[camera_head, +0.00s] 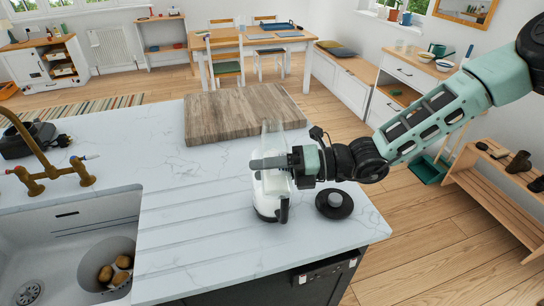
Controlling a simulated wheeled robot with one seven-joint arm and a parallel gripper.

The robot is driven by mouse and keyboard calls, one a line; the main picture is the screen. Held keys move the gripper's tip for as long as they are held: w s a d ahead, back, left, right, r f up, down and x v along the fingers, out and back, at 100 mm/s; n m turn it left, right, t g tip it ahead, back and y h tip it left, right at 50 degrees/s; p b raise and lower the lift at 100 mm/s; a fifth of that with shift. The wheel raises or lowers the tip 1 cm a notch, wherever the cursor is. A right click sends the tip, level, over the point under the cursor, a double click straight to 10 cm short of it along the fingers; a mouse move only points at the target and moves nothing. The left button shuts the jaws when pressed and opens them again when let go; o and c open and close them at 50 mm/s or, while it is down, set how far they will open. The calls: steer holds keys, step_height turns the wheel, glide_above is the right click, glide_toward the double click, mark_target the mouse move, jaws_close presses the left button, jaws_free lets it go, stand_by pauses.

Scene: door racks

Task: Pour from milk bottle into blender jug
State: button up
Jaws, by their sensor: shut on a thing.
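A clear, pale milk bottle (272,137) is in my gripper (262,164), above the worktop. Its upper part shows over the fingers; the fingers cover its middle. The blender jug (267,206) stands upright on the white marbled worktop, just below the gripper in the picture, with a dark handle at its right and white near its bottom. The bottle and jug overlap in this view, so I cannot tell whether they touch or where the bottle's mouth is. No stream of milk can be made out.
A round black lid (334,204) lies right of the jug, near the worktop's right edge. A wooden board (230,112) lies behind. A sink (60,250) with a brass tap (45,165) is at the left. The worktop (170,215) between sink and jug is clear.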

steer(key=shift+s+m+p, duration=0.25)
steer(key=shift+m+p, duration=0.1)
steer(key=shift+m, duration=0.55)
stand_by(1.9)
steer(key=shift+s+m+g+p, duration=0.35)
steer(key=shift+m+p, duration=0.55)
steer(key=shift+p, duration=1.15)
stand_by(1.7)
